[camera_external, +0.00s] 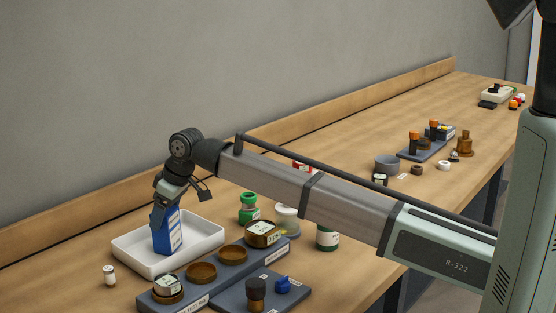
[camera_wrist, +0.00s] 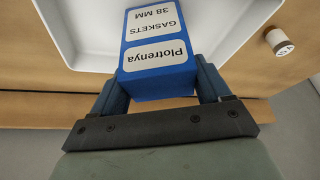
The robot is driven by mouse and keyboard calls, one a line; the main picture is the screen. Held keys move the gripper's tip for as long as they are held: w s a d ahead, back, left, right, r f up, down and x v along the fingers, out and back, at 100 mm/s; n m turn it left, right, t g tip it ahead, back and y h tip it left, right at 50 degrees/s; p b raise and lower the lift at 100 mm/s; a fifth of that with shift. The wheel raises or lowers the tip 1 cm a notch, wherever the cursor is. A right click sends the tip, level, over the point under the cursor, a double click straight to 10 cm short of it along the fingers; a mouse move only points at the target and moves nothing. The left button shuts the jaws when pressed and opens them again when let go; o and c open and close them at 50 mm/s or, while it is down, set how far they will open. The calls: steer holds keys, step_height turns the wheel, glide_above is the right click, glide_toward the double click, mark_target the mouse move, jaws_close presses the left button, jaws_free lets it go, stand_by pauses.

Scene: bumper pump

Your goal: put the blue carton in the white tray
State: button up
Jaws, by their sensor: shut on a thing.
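The blue carton (camera_external: 167,235) is upright, with white labels on its face. In the wrist view the carton (camera_wrist: 157,60) shows labels reading "Plotrenya" and "GASKETS 38 MM". My gripper (camera_external: 165,205) is shut on the upper part of the carton from above, and its fingers (camera_wrist: 158,88) flank the carton on both sides. The white tray (camera_external: 203,229) lies below and around the carton in the outside view; its floor and rim also show in the wrist view (camera_wrist: 75,25). Whether the carton's bottom touches the tray floor I cannot tell.
A small white bottle (camera_external: 109,275) stands left of the tray. A grey rack (camera_external: 225,283) with round brown cups is in front of the tray. A green bottle (camera_external: 248,208) and several jars stand to its right. A wooden ledge (camera_external: 60,238) runs behind, along the wall.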

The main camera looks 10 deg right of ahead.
steer(key=shift+f, duration=0.15)
steer(key=o, duration=1.1)
steer(key=v, duration=1.2)
